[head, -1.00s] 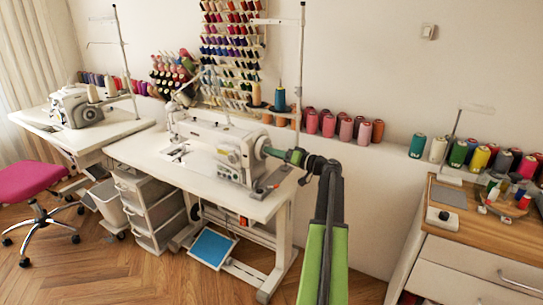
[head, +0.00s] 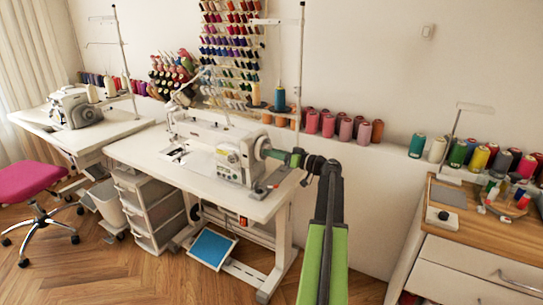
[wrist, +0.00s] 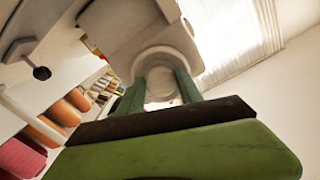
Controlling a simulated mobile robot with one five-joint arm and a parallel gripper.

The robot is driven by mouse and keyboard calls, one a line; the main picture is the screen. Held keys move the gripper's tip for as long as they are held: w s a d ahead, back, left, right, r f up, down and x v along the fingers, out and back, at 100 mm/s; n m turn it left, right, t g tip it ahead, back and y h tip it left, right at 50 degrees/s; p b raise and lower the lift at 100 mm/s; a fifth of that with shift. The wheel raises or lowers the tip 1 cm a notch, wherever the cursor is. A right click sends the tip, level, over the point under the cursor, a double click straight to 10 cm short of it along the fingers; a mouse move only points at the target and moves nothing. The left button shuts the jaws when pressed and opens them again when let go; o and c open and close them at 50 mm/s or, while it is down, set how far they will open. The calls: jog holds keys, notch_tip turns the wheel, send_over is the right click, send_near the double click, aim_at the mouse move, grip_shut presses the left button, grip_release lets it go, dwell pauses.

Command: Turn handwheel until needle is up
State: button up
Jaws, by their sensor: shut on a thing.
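The white sewing machine (head: 215,145) stands on a white table, with its round handwheel (head: 262,148) on its right end. My gripper (head: 269,152) is at the handwheel, reaching in from the right. In the wrist view the pale handwheel (wrist: 160,62) sits between the two green fingers of my gripper (wrist: 160,86), which are shut on it. The needle is too small to make out in the head view, so I cannot tell its height. The wrist view does not show it.
The machine's white table (head: 135,150) has drawers (head: 150,215) and a blue-topped pedal (head: 212,247) beneath it. A wooden-topped cabinet (head: 465,215) stands at the right. Thread cones (head: 345,128) line the wall ledge. A pink chair (head: 30,178) stands at the left.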

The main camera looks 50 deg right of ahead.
jog(key=shift+a+f, duration=0.1)
jog(key=o, duration=1.4)
jog(key=v, duration=1.7)
jog(key=shift+s, duration=0.25)
